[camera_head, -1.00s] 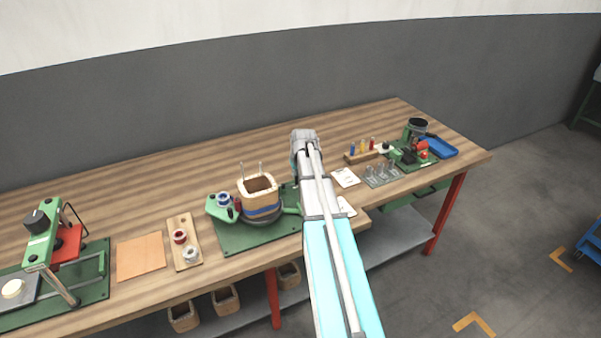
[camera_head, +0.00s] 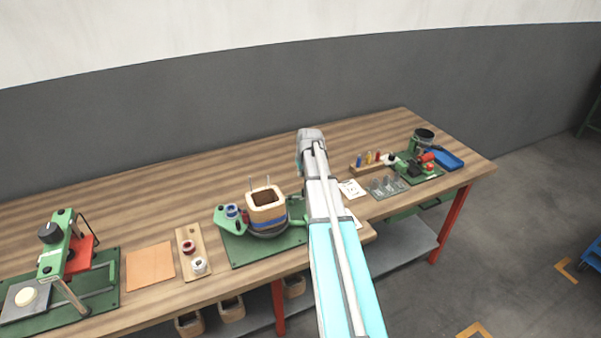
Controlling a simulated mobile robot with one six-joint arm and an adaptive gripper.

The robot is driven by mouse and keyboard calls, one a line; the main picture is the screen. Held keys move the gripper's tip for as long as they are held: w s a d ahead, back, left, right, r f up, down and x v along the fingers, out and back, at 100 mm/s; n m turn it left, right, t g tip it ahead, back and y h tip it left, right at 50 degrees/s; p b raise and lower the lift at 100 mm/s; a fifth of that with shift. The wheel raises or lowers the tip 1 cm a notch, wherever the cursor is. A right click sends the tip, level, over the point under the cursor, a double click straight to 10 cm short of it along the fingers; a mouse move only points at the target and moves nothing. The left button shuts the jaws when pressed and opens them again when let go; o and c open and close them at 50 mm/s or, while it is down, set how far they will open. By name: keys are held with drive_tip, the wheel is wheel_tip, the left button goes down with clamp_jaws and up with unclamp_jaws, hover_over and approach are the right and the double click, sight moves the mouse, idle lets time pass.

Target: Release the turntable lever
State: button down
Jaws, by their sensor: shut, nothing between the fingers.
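The turntable (camera_head: 268,233) stands on a green base plate (camera_head: 243,250) near the table's front edge. A wooden coil former (camera_head: 267,205) with a blue band and two upright pins sits on it. A green lever-like arm (camera_head: 297,222) sticks out at the turntable's right side, and its right end meets the outline of my arm. My arm (camera_head: 322,195) reaches from the bottom edge up past the right of the turntable. My gripper's fingers do not show, so I cannot tell whether they touch the lever.
A green bracket with a spool (camera_head: 231,211) stands left of the former. A wooden board with two spools (camera_head: 193,252) and an orange sheet (camera_head: 150,263) lie further left. A green press (camera_head: 58,245) stands at far left. Small parts, a green fixture (camera_head: 419,165) and a blue tray (camera_head: 446,160) are right.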

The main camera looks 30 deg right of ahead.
drive_tip(key=p+v, duration=0.5)
drive_tip(key=v, duration=0.1)
drive_tip(key=shift+a, duration=0.2)
idle(0.8)
